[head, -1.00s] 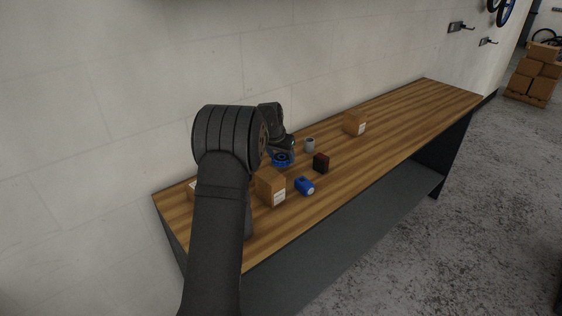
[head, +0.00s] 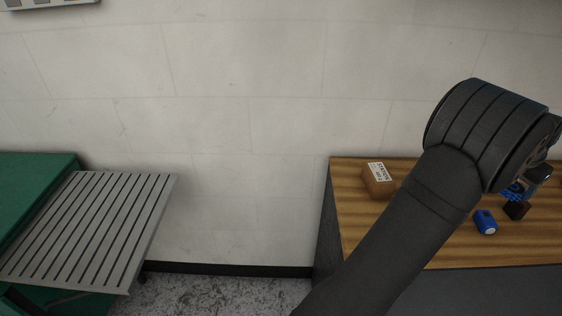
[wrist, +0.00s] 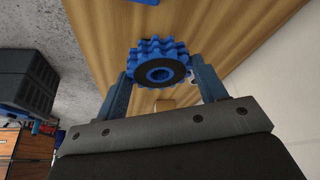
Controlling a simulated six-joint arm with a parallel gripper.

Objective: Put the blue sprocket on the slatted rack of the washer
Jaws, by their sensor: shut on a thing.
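The blue sprocket (wrist: 158,48) is toothed, with a dark face and a centre hole. In the wrist view my gripper (wrist: 160,78) is shut on it, with one finger at each side. In the head view the sprocket (head: 512,191) shows partly at the right, above the wooden bench and partly hidden by my arm. The slatted rack (head: 90,228) is grey, at the left of the head view beside the green washer (head: 35,190). No object lies on the visible slats. The rack is far to the left of my gripper.
The wooden bench (head: 350,215) holds a cardboard box (head: 379,180), a blue part with a pale end (head: 486,222) and a dark block (head: 517,210). A floor gap separates the bench from the rack. A pale wall runs behind both.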

